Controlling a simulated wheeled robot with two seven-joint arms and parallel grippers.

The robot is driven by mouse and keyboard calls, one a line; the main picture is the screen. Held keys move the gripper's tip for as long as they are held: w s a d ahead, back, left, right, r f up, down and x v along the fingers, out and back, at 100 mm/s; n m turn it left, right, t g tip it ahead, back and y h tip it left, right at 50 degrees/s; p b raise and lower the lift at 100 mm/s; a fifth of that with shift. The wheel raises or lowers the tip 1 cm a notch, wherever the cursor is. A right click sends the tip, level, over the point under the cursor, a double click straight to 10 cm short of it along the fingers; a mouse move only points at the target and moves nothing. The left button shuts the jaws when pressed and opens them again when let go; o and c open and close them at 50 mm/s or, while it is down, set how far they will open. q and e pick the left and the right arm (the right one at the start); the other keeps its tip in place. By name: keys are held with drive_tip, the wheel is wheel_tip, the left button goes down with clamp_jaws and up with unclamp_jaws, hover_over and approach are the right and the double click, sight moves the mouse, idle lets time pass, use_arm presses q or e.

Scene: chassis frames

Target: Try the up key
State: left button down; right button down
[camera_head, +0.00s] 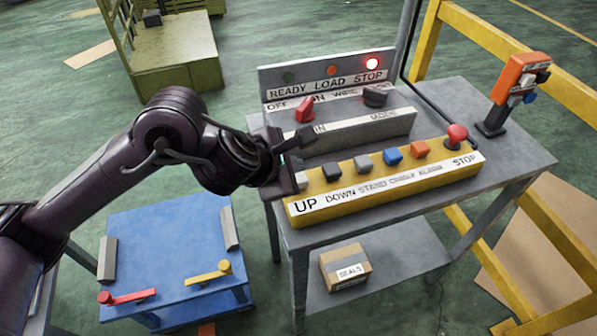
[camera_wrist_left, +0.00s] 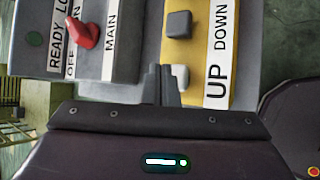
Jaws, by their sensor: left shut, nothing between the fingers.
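The yellow key box (camera_head: 400,187) stands on the front of the grey table. Its UP key is the pale block (camera_head: 301,181) at the left end, above the "UP" label. The pale key also shows in the left wrist view (camera_wrist_left: 180,77), partly hidden by the fingers. My left gripper (camera_head: 296,161) is shut and empty, at the box's left end close to the UP key. In the left wrist view the closed fingertips (camera_wrist_left: 158,72) lie just left of the pale key. I cannot tell whether they touch it. My right gripper is not in view.
Black (camera_head: 331,172), grey, blue and orange keys and a red STOP button (camera_head: 456,136) follow along the box. An orange device (camera_head: 519,78) stands at right.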

use_arm(q)
wheel_tip(320, 180, up, 5)
drive_tip(key=p, duration=0.4)
idle(0.3)
idle(0.6)
